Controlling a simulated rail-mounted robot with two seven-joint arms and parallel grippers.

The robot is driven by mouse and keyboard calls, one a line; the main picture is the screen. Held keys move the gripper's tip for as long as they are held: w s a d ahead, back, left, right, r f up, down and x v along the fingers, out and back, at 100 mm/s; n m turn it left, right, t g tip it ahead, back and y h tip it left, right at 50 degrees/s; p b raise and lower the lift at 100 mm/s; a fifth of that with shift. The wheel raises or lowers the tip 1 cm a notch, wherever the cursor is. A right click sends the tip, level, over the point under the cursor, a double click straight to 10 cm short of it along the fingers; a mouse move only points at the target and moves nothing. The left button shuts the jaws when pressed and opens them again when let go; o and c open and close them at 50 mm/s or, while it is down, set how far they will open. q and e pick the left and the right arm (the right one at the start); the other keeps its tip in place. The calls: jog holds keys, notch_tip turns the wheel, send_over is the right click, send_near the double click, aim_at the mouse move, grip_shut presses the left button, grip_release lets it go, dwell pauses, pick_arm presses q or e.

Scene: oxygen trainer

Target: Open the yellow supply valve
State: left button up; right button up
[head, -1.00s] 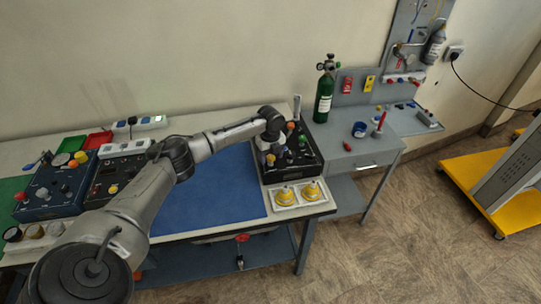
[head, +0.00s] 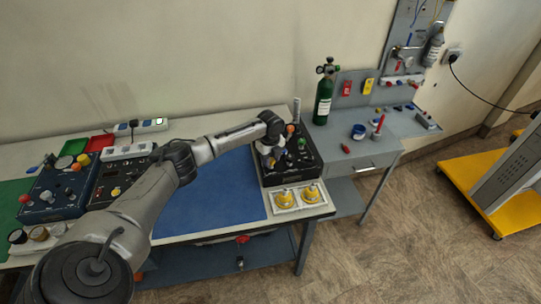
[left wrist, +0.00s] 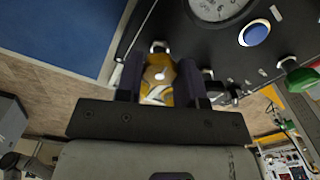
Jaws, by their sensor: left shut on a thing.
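The yellow supply valve (left wrist: 158,70) shows in the left wrist view as a yellow knob with a white mark, by the edge of the black trainer panel (left wrist: 185,35). My left gripper (left wrist: 161,82) is shut on it, with one dark finger on each side. In the head view my left gripper (head: 268,158) is over the left part of the black trainer panel (head: 303,172) and hides the valve there. How far the valve is turned cannot be told. My right gripper is not in view.
A dial gauge (left wrist: 218,7), a blue button (left wrist: 256,33) and a green knob (left wrist: 303,78) are near the valve. A white tray (head: 298,207) with two yellow-topped items lies in front of the panel. A green cylinder (head: 323,100) stands behind. The blue mat (head: 215,200) is clear.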

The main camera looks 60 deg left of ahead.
pick_arm(q)
jog(key=n+p, duration=0.1)
jog(key=p, duration=0.1)
jog(key=n+p, duration=0.4)
jog(key=shift+r, duration=0.3)
jog(key=n+p, duration=0.3)
jog(key=n, duration=0.2)
jog(key=shift+s+d+f+p, duration=0.1)
jog(key=shift+p, duration=0.3)
jog(key=n+p, duration=0.2)
jog(key=n, duration=0.1)
jog(key=shift+n, duration=0.3)
jog(key=n+p, duration=0.1)
jog(key=n, duration=0.1)
jog(key=shift+n, duration=0.4)
jog(key=n+p, duration=0.2)
jog(key=n, duration=0.3)
jog(key=shift+f, duration=0.1)
jog(key=shift+n, duration=0.5)
jog(key=o, duration=0.9)
